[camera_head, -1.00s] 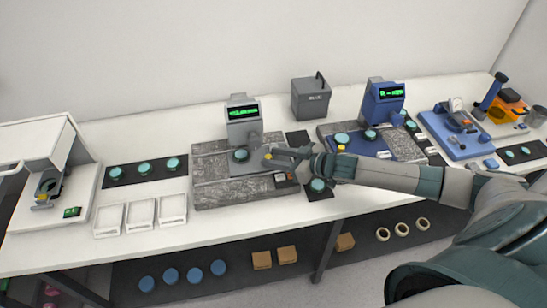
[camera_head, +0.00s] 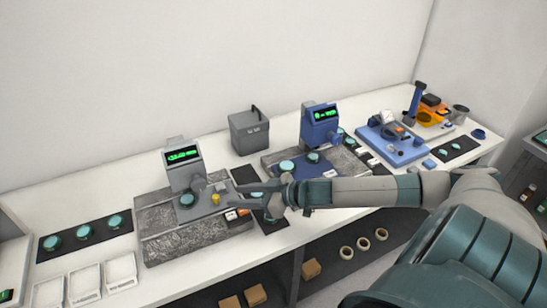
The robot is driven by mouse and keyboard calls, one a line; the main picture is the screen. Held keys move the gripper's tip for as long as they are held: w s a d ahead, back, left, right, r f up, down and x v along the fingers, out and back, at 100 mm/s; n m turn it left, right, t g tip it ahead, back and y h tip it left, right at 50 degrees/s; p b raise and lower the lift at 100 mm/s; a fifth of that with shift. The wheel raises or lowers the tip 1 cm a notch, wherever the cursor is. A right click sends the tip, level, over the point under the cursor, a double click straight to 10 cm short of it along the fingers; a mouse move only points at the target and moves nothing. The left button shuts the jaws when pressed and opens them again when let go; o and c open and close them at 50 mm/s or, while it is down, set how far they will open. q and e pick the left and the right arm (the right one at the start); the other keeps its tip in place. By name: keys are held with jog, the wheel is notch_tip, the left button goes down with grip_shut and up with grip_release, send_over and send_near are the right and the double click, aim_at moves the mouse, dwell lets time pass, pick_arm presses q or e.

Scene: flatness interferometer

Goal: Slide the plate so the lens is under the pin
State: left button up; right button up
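The grey instrument (camera_head: 184,177) with a green-lit display stands on a speckled stone base (camera_head: 160,236). A teal lens (camera_head: 187,200) sits on its grey plate (camera_head: 204,208), just below the instrument's head. The pin is too small to make out, so I cannot tell whether the lens is exactly under it. A yellow knob (camera_head: 215,198) stands on the plate right of the lens. My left gripper is not in view.
A blue instrument (camera_head: 320,126) on a second stone base stands to the right, behind my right arm. A grey box (camera_head: 249,131) stands at the back. White trays (camera_head: 84,283) and a dark mat (camera_head: 57,250) with teal discs lie at left. Shelves run below.

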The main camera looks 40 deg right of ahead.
jog(key=v, duration=1)
jog(key=shift+s+b, duration=0.15)
jog(key=shift+b, duration=0.15)
dwell(0.4)
jog(key=shift+d+r, duration=0.1)
dwell(0.6)
